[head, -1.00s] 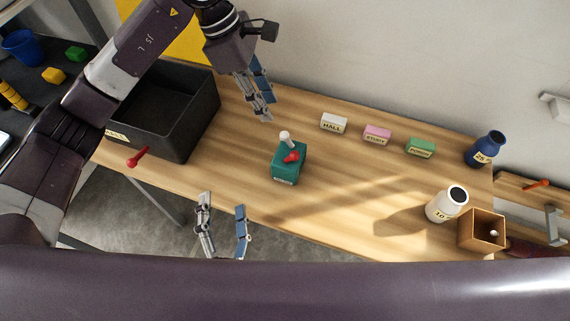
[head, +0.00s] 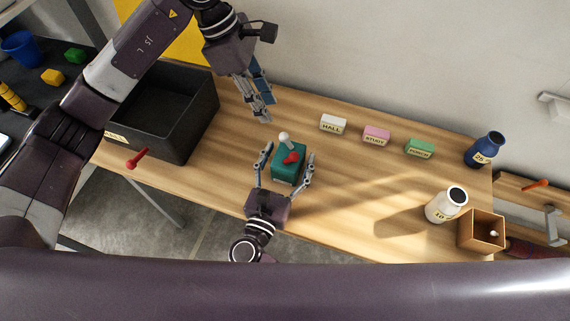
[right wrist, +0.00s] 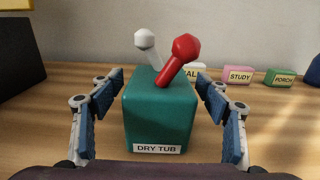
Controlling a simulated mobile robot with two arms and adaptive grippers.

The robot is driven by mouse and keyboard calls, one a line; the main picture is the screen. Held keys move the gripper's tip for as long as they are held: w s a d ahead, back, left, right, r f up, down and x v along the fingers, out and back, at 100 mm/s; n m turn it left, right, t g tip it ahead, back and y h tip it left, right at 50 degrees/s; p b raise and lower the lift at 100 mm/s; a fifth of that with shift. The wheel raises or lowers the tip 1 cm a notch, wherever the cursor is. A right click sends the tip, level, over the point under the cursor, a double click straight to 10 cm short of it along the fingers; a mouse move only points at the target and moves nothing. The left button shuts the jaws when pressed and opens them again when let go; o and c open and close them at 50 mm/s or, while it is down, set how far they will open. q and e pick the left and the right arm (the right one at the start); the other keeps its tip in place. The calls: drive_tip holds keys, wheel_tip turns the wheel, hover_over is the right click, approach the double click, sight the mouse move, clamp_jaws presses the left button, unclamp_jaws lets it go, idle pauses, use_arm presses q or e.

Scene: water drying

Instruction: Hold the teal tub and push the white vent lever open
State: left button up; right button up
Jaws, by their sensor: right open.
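The teal tub (head: 288,174), labelled "DRY TUB" in the right wrist view (right wrist: 158,115), stands upright on the wooden table. On its top are a white lever (head: 284,138) and a red lever (head: 291,158). In the right wrist view the white lever (right wrist: 146,42) leans left behind the red lever (right wrist: 181,55), which leans right. My right gripper (head: 288,152) is open, with one finger on each side of the tub and gaps showing in the right wrist view. My left gripper (head: 265,116) hangs above the table, left of and behind the tub; its finger gap is unclear.
A black bin (head: 206,116) stands at the left. White (head: 333,124), pink (head: 376,135) and green (head: 420,148) labelled blocks line the back. A blue bottle (head: 482,152), white bottle (head: 440,207) and brown box (head: 474,235) stand right. A red object (head: 138,159) lies near the front edge.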

sight(294, 143)
drive_tip(key=shift+x, duration=2.3)
drive_tip(key=c, duration=1.4)
